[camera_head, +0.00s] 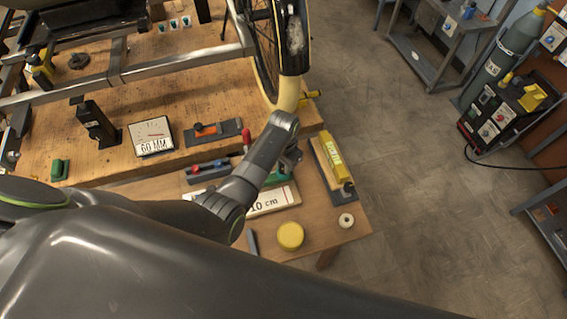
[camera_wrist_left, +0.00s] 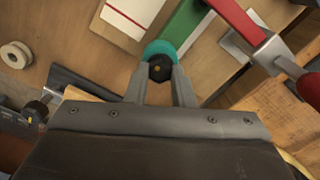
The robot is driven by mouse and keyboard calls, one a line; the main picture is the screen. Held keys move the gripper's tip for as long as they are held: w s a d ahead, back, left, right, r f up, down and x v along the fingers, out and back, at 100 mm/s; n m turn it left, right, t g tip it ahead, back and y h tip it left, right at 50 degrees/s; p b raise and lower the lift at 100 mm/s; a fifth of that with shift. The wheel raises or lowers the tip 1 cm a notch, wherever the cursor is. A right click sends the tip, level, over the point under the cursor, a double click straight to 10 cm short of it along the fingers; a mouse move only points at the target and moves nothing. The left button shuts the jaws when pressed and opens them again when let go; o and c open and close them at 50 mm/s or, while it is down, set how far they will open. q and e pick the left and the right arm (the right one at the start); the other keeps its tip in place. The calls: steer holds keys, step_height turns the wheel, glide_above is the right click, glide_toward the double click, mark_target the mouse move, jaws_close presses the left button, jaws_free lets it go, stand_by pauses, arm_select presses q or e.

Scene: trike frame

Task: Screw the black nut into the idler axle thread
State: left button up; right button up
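My left gripper (camera_head: 287,160) is low over the front bench, near its right end. The left wrist view shows its two fingers (camera_wrist_left: 160,78) close together, one on each side of a small black nut (camera_wrist_left: 160,68), which fills the gap between the tips. The nut has a small yellowish spot at its middle. A teal round piece (camera_wrist_left: 157,48) shows right behind the nut; I cannot tell whether they touch. In the head view the nut is hidden. The metal trike frame (camera_head: 160,70) is at upper left. I cannot make out the idler axle thread. My right gripper is not in view.
A wheel (camera_head: 268,45) overhangs the rear bench (camera_head: 230,100). A red-handled tool (camera_wrist_left: 240,18) lies close right of the gripper in the wrist view. A yellow round piece (camera_head: 290,236) and a white ring (camera_head: 346,220) are near the front edge. Open floor lies right.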

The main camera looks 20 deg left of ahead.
arm_select(q)
steer(key=m, duration=0.5)
steer(key=shift+m, duration=0.3)
steer(key=m, duration=0.6)
steer(key=shift+s+f, duration=0.1)
steer(key=o, duration=0.5)
steer(key=n, duration=0.4)
steer(key=shift+n, duration=0.3)
steer(key=n, duration=0.7)
